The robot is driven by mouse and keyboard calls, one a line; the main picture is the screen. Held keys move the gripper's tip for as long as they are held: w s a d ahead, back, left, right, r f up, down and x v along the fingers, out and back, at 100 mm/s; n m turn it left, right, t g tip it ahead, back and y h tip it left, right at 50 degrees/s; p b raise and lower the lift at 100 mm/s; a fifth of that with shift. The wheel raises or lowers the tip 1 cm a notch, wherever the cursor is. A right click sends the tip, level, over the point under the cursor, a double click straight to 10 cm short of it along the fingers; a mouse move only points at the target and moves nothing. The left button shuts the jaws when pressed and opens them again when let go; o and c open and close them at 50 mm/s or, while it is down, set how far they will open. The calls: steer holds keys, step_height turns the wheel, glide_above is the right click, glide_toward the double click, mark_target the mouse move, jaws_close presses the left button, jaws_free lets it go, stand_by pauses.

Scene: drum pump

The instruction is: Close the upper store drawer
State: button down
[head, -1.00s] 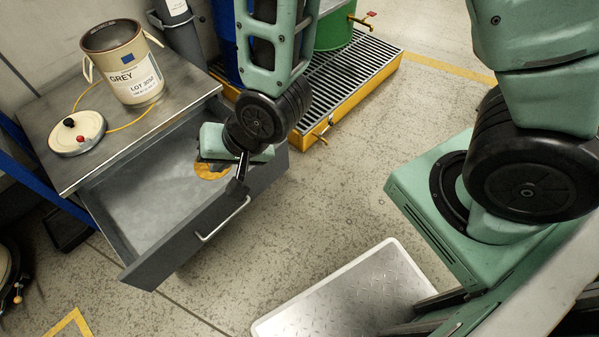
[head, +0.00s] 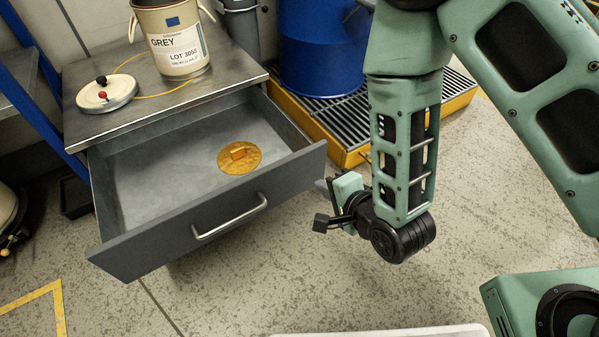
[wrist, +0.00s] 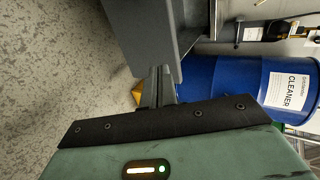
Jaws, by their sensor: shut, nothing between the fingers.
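The upper store drawer (head: 130,252) is pulled well out of the grey metal cabinet (head: 225,85). Its front carries a bar handle (head: 230,218). My gripper (head: 318,205) is shut and empty, just right of the drawer front's right end and apart from the handle. In the wrist view the shut fingers (wrist: 158,88) point toward the dark grey drawer front (wrist: 140,35); whether they touch it I cannot tell.
A blue drum (head: 318,45) stands on a yellow-edged grated pallet (head: 352,155) behind my arm. The floor in front of the drawer is clear.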

steer(key=shift+f+b+x, duration=0.25)
steer(key=shift+b+x, duration=1.7)
steer(key=shift+b, duration=0.85)
steer(key=b, duration=0.3)
glide_toward(290, 163)
steer(key=x, duration=0.5)
steer(key=shift+s+f, duration=0.2)
steer(key=shift+f, duration=0.25)
steer(key=shift+w+a+r, duration=0.1)
steer(key=shift+w+a, duration=0.25)
steer(key=shift+w, duration=0.3)
steer(key=shift+w, duration=0.1)
